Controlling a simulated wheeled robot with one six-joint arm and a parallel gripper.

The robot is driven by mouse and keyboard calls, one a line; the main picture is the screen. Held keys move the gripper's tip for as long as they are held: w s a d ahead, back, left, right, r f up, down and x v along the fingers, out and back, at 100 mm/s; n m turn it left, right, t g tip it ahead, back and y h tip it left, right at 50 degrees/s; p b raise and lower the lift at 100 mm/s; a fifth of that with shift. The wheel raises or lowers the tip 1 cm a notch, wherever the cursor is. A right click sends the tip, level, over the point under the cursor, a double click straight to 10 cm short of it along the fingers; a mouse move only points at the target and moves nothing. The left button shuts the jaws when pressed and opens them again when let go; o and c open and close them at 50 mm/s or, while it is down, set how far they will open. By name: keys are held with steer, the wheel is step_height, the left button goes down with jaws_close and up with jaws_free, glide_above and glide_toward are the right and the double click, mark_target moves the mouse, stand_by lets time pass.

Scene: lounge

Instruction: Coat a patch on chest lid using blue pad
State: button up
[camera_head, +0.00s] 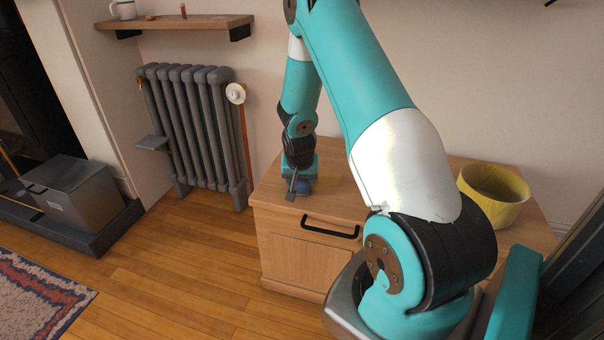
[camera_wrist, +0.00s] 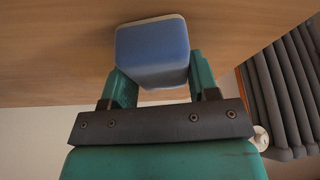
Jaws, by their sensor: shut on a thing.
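The wooden chest (camera_head: 305,255) stands against the wall, with a black handle on its front. Its lid (camera_head: 338,192) is a bare light-wood top; no coated patch can be made out in these views. My gripper (camera_head: 299,190) is low over the left part of the lid, near its front edge. It is shut on the blue pad (camera_wrist: 152,52), which sits between the green fingers in the wrist view. The pad's pale far face is at the lid surface (camera_wrist: 60,50); I cannot tell whether it touches. In the head view the pad (camera_head: 304,186) is mostly hidden by my gripper.
A yellow basket (camera_head: 494,194) stands on the right of the chest top. A grey radiator (camera_head: 192,130) is on the wall to the left. A metal box (camera_head: 72,192) sits further left. A shelf (camera_head: 175,24) holds a mug (camera_head: 123,9).

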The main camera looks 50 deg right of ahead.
steer(key=r, duration=0.1)
steer(key=p, duration=0.1)
steer(key=r, duration=0.1)
steer(key=shift+a+r+p, duration=0.25)
steer(key=shift+r+p, duration=0.05)
steer(key=shift+r, duration=0.05)
step_height(320, 180, up, 2)
steer(key=shift+s+d+r+p, duration=0.1)
steer(key=shift+d+p, duration=0.05)
steer(key=shift+p, duration=0.85)
steer(key=shift+r+p, duration=1.4)
steer(key=shift+r, duration=0.2)
